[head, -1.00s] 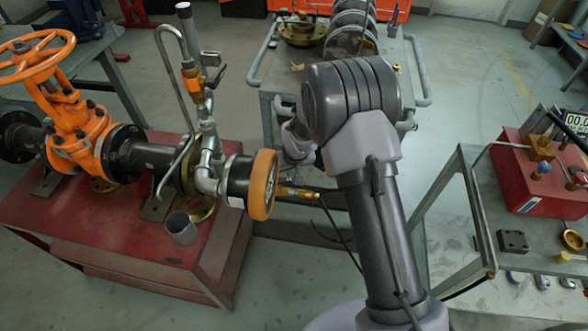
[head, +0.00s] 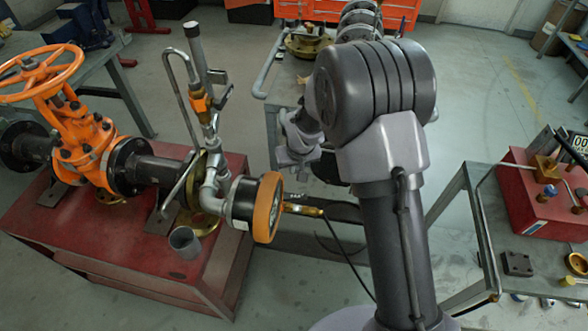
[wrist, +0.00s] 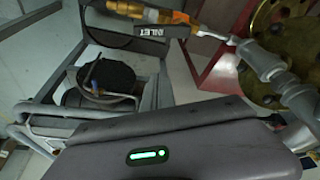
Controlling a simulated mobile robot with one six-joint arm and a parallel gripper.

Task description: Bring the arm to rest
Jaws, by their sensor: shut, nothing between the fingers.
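My arm (head: 385,180) rises from the bottom of the head view and bends over at a large dark grey joint (head: 372,90). My gripper (head: 299,152) is at its far end, left of that joint, small and partly hidden by the arm; it is shut and empty. Its fingertips cannot be made out. It is above the floor gap behind the gauge, apart from the pipework as far as I can see. In the wrist view a grey housing of mine with a green light (wrist: 148,155) fills the bottom, and no fingers show.
An orange gate valve (head: 75,135) and an orange-rimmed gauge (head: 267,207) stand on the red bench (head: 130,245) at left. A brass fitting (head: 303,210) with a black hose is close by. A cart (head: 262,75) is behind; a right-hand table (head: 470,225) carries a red box (head: 540,200).

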